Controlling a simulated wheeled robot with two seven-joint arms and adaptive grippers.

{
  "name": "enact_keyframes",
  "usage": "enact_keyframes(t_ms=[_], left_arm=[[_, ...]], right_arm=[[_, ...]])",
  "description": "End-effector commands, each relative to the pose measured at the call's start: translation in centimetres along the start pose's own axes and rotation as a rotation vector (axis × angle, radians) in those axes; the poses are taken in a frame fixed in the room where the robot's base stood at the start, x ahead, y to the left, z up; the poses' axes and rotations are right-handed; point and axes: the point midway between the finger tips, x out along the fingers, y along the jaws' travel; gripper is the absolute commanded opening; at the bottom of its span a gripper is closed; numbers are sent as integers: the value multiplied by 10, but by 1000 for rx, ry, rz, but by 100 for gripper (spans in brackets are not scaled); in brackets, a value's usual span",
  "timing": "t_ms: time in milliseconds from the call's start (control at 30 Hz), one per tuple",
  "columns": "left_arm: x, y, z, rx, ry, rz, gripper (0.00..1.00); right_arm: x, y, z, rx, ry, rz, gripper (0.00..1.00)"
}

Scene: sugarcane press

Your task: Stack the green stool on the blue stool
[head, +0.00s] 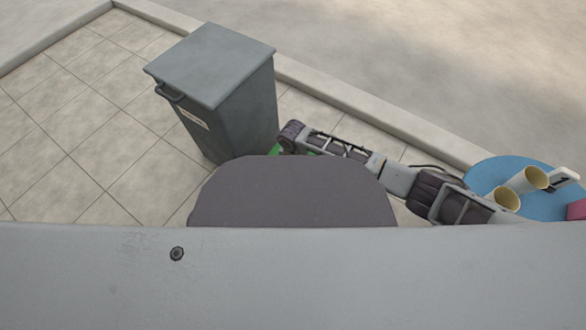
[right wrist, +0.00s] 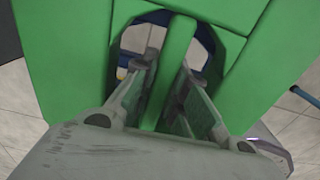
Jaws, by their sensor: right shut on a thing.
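The green stool fills most of the right wrist view (right wrist: 60,60). It has an opening in its top with a green bar running across it. My right gripper (right wrist: 167,75) is shut on this bar, with one finger on each side. In the head view only a small green patch of the stool (head: 304,151) shows, behind my right arm and beside the bin. No blue stool can be made out for certain. My left gripper is not in view.
A grey lidded bin (head: 225,95) stands close to the green patch. A blue round top (head: 495,172) at the right carries yellow cups (head: 527,180). A raised kerb (head: 350,112) runs behind. Tiled floor (head: 80,125) at the left is clear.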

Motion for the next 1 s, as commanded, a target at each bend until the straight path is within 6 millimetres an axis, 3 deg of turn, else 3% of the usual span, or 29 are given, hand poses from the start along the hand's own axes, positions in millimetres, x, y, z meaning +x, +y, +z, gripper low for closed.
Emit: enact_keyframes(t_ms=[900,933,1000], left_arm=[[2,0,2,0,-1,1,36],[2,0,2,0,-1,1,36],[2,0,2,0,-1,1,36]], right_arm=[[12,-4,-2,-1,0,-4,0],[12,-4,-2,-1,0,-4,19],[12,-4,-2,-1,0,-4,28]])
